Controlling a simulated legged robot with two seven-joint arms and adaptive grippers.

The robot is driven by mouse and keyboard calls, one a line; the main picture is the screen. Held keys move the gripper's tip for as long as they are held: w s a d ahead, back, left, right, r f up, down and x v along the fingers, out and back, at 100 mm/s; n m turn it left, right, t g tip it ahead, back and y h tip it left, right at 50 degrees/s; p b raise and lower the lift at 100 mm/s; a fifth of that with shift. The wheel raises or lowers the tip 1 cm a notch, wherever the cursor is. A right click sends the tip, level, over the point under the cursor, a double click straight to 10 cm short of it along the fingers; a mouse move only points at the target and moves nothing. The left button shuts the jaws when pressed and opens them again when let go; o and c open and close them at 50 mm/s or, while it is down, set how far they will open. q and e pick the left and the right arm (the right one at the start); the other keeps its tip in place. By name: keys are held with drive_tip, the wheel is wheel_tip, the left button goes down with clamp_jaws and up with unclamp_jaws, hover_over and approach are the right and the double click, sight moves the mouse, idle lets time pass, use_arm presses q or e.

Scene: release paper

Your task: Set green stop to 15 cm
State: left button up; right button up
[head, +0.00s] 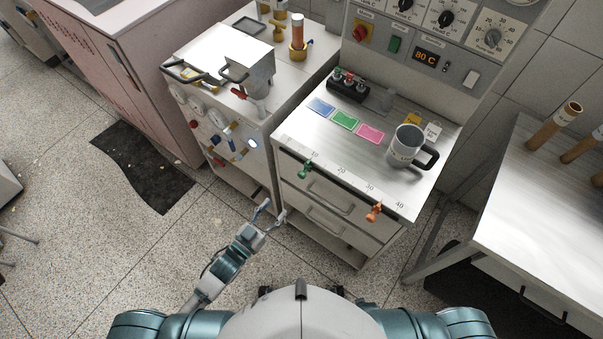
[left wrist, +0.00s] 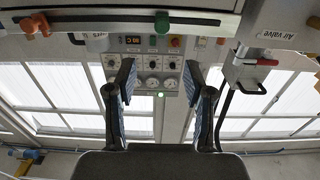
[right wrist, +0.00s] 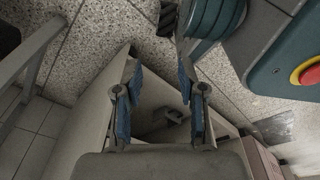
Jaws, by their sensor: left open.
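The green stop (head: 305,169) sits on the rail along the counter's front edge, close to the 10 mark. The orange stop (head: 374,212) sits on the same rail, between the 30 and 40 marks. My left gripper (head: 274,209) is open and empty, below and to the left of the green stop, apart from the counter front. In the left wrist view the green stop (left wrist: 162,22) shows above the open fingers, with the orange stop (left wrist: 37,24) to its left. My right gripper (right wrist: 159,68) is open and empty in the right wrist view, outside the head view.
The counter (head: 440,128) carries a grey mug (head: 404,147), coloured cards and a black block. Drawer handles (head: 330,195) stick out below the rail. A cabinet with valves (head: 225,140) stands left of it, a table (head: 550,200) to the right. Floor in front is clear.

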use_arm(q)
approach(300, 177)
drive_tip(key=x, duration=0.9)
drive_tip(key=shift+w+d+r, duration=0.1)
drive_tip(key=shift+w+d, duration=0.05)
drive_tip(key=shift+w, duration=0.15)
drive_tip(key=shift+w+d, duration=0.45)
drive_tip(key=shift+d, duration=0.05)
use_arm(e)
drive_tip(key=shift+w+a+r, duration=0.3)
drive_tip(key=shift+w, duration=0.35)
drive_tip(key=shift+s, duration=0.1)
use_arm(q)
clamp_jaws()
use_arm(e)
drive_tip(key=shift+s+d+f, duration=0.1)
drive_tip(key=shift+s+d, duration=0.1)
drive_tip(key=shift+s, duration=0.25)
